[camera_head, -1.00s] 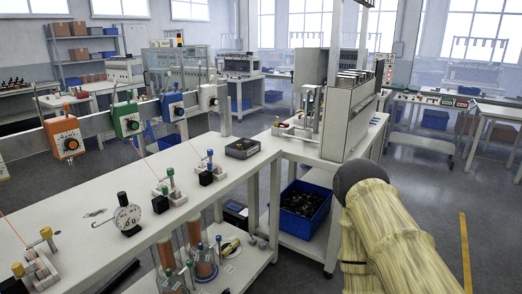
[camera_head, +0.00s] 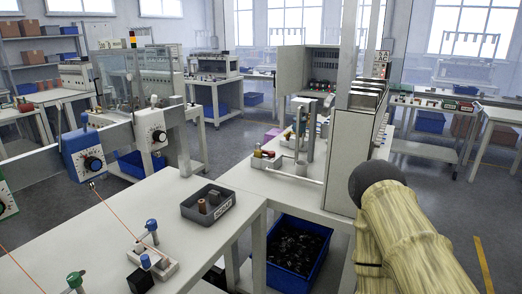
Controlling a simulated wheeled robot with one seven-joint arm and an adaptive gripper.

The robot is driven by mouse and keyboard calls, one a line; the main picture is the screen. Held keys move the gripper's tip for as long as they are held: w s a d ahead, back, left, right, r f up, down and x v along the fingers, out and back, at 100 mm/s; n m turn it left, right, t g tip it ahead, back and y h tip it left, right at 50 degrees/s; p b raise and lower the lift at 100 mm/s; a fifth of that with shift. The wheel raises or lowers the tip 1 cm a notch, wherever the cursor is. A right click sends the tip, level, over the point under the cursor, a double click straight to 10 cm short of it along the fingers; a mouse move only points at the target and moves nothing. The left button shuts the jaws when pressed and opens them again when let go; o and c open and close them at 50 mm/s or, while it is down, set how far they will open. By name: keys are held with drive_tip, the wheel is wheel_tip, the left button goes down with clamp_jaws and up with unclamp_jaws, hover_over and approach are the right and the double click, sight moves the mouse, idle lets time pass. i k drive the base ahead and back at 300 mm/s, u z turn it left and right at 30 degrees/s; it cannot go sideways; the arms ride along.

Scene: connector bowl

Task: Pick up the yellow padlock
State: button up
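I cannot make out a yellow padlock in the head view. A small orange-yellow piece (camera_head: 257,152) sits on the light fixture on the right-hand bench, but it is too small to identify. My arm, pale yellow with a dark rounded end, fills the lower right of the view. My gripper does not show, so its fingers and anything in them are hidden.
A blue bin (camera_head: 283,259) with dark items sits below the right bench. Open floor lies at far right.

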sight(258, 152)
drive_tip(key=k, duration=0.45)
drive_tip(key=z, duration=1.85)
drive_tip(key=i, duration=1.5)
drive_tip(key=u, duration=3.35)
drive_tip(key=i, duration=0.5)
drive_tip(key=z, duration=0.05)
